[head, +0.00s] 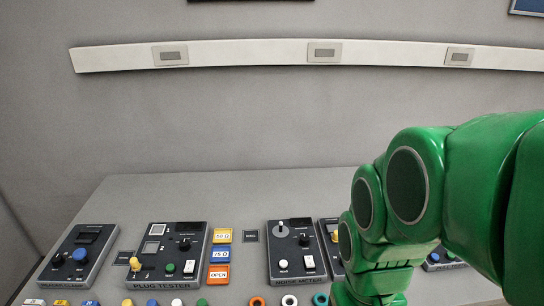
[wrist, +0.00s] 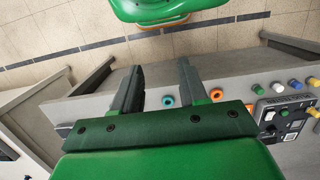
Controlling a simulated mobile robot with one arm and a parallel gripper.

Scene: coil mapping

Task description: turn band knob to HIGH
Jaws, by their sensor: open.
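No label reading BAND or HIGH is legible, so I cannot tell which knob is the band knob. The noise meter (head: 296,252) stands on the bench in the head view, with a grey round dial (head: 281,229) and a small black knob (head: 304,240). Another panel (head: 330,237) beside it is partly hidden by my green arm. In the wrist view my gripper (wrist: 160,72) is open, its dark fingers apart with nothing between them. A control panel (wrist: 300,107) shows at the right of that view, well away from the fingers.
The plug tester (head: 166,252) and another knobbed panel (head: 73,254) stand at the left. Coloured rings and caps line the front edge. The rear bench top (head: 230,190) is bare.

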